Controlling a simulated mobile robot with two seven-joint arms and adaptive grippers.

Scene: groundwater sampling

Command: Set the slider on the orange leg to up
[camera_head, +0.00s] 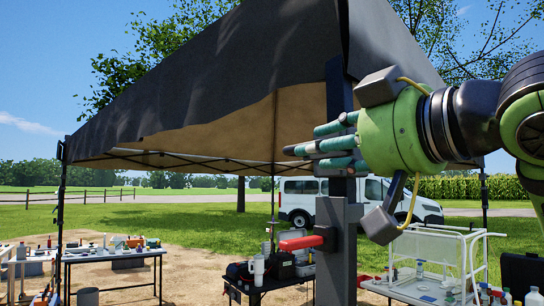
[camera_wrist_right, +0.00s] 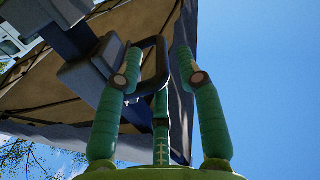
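The near canopy leg (camera_head: 338,90) has a dark blue upper part and a wider grey lower part (camera_head: 340,275). My right gripper (camera_head: 300,148) is in front of the upper part, above the lever. In the right wrist view, a grey block (camera_wrist_right: 92,68) on the leg carries a dark loop handle (camera_wrist_right: 163,62), which I take for the slider. My right gripper (camera_wrist_right: 156,58) has its green fingers spread apart around the loop; contact is unclear. In the head view the fingers hide this spot. My left gripper is out of view.
The dark canopy (camera_head: 230,75) hangs overhead. A table (camera_head: 115,254) with small items stands at left, a black table (camera_head: 270,284) with equipment below, and a white rack (camera_head: 425,250) at right. A white van (camera_head: 300,198) is behind. Sky is open beside the hand.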

